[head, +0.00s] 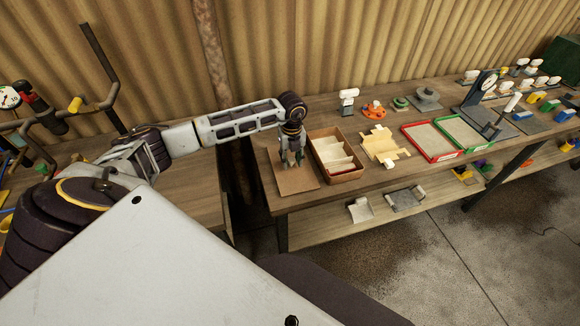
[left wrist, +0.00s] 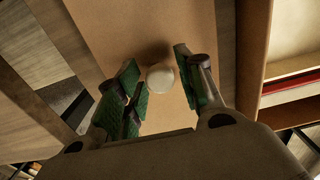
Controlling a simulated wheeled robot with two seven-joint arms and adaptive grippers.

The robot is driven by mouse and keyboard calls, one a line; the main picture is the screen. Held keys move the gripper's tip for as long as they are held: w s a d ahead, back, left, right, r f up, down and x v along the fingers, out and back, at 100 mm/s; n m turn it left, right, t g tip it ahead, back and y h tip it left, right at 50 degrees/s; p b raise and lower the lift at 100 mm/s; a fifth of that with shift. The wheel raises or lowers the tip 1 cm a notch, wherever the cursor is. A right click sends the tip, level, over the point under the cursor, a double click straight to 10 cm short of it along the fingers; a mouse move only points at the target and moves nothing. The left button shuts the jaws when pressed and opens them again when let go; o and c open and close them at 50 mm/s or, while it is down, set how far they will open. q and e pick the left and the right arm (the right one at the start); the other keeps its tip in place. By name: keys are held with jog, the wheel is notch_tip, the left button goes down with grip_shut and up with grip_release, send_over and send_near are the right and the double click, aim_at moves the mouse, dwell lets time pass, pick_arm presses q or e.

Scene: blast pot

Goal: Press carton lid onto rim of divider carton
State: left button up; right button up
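The carton lid (head: 297,184) is a flat brown cardboard panel lying on the bench at its left end. In the left wrist view the lid (left wrist: 125,30) carries a round off-white knob (left wrist: 160,78). My left gripper (head: 291,163) points down over the lid. Its green-padded fingers (left wrist: 160,85) are open on either side of the knob, with a gap visible on both sides. The divider carton (head: 347,178), an open brown box with cream dividers, stands just right of the lid; its edge (left wrist: 249,60) shows at the right of the wrist view. My right gripper is not visible.
Right of the carton lie a cream folded sheet (head: 386,146), a red-framed tray (head: 432,141) and a green-framed tray (head: 462,133). A white-topped device (head: 348,100) stands behind. A lower shelf (head: 330,222) holds small parts. A corrugated wall (head: 330,50) backs the bench.

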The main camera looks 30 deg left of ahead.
aim_at(292, 159)
pick_arm(q)
jog(key=c, duration=0.8)
jog(key=shift+o, duration=0.2)
jog(key=shift+r, duration=0.2)
jog(key=shift+r+p, duration=1.55)
jog(key=shift+r, duration=0.8)
jog(key=shift+w+r, duration=0.1)
jog(key=shift+r, duration=0.05)
